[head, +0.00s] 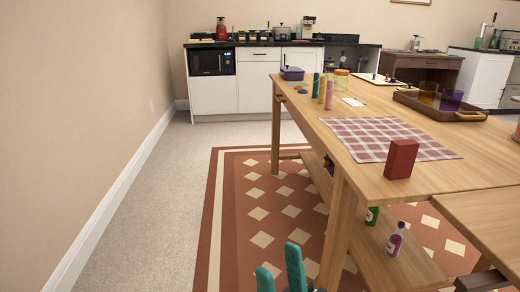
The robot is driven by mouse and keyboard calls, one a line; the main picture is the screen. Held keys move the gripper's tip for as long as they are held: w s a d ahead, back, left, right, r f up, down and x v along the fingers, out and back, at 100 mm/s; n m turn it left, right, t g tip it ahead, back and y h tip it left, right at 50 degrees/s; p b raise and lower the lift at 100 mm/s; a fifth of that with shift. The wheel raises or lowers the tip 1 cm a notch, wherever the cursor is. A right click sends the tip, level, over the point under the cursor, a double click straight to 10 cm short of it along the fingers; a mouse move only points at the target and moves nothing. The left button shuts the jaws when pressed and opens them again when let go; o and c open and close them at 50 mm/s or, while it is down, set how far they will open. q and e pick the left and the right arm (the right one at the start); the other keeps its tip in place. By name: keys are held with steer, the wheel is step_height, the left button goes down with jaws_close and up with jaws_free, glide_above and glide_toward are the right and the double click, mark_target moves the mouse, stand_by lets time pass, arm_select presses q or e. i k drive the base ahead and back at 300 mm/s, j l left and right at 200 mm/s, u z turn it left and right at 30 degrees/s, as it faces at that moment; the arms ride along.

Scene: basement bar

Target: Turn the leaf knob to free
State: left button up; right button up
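The wooden table (375,117) runs away from me at the right. A lower wooden leaf or panel (490,222) meets its near right end. No part is clearly recognisable as the leaf knob. A small dark part (328,164) shows under the table's left edge, too small to make out. A dark piece (482,281) shows below the leaf at the bottom right, mostly cut off.
A red block (401,159) and a checked cloth (388,139) lie on the table, with a tray (440,106) behind. Bottles (395,239) stand on its lower shelf (385,262). The carpet (175,200) between wall and rug is clear.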

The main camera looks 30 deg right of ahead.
mark_target(326, 161)
steer(key=i+j, duration=0.1)
steer(key=i, duration=0.4)
steer(key=i+j+z, duration=0.15)
steer(key=i, duration=0.3)
steer(key=i+j+z, duration=0.1)
steer(key=i+z, duration=0.15)
steer(key=z, duration=0.15)
steer(key=i+j+z, duration=0.1)
steer(key=z, duration=0.25)
steer(key=i+j+z, duration=0.25)
steer(key=z, duration=0.15)
steer(key=i+j+z, duration=0.2)
steer(key=z, duration=0.15)
steer(key=i+j+z, duration=0.2)
steer(key=j+z, duration=0.15)
steer(key=i+j+z, duration=0.1)
steer(key=j+z, duration=0.25)
steer(key=j, duration=0.2)
steer(key=j+z, duration=0.35)
steer(key=j, duration=0.15)
